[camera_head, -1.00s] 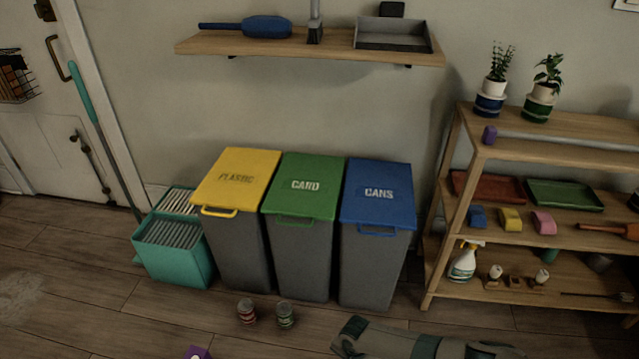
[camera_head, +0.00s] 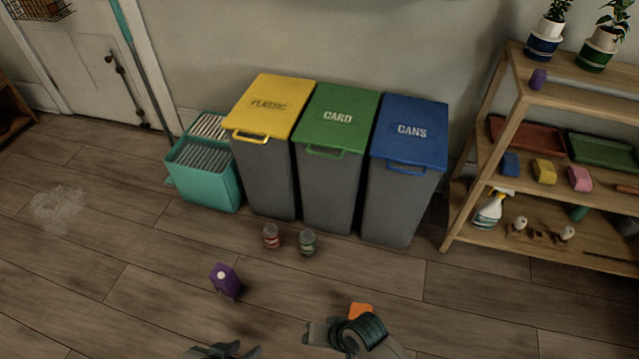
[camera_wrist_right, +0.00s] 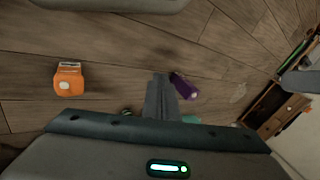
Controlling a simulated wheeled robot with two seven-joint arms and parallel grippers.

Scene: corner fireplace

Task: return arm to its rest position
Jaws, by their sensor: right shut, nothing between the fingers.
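My right arm comes in at the bottom centre of the head view, with its gripper (camera_head: 318,334) low over the floor. In the right wrist view the fingers of my right gripper (camera_wrist_right: 160,95) are together, with nothing between them. My left gripper (camera_head: 228,351) shows at the bottom edge of the head view, partly cut off; its finger gap is unclear. An orange box (camera_head: 360,310) is partly hidden behind my right arm, and it shows whole in the right wrist view (camera_wrist_right: 69,80). A purple carton (camera_head: 226,281) stands on the floor, clear of both grippers.
Two cans, one red (camera_head: 271,236) and one green (camera_head: 307,242), stand before the yellow-lidded (camera_head: 268,105), green-lidded (camera_head: 336,116) and blue-lidded (camera_head: 410,132) bins. A teal crate (camera_head: 205,178) stands left of them. A wooden shelf (camera_head: 540,125) is at right. Left floor is open.

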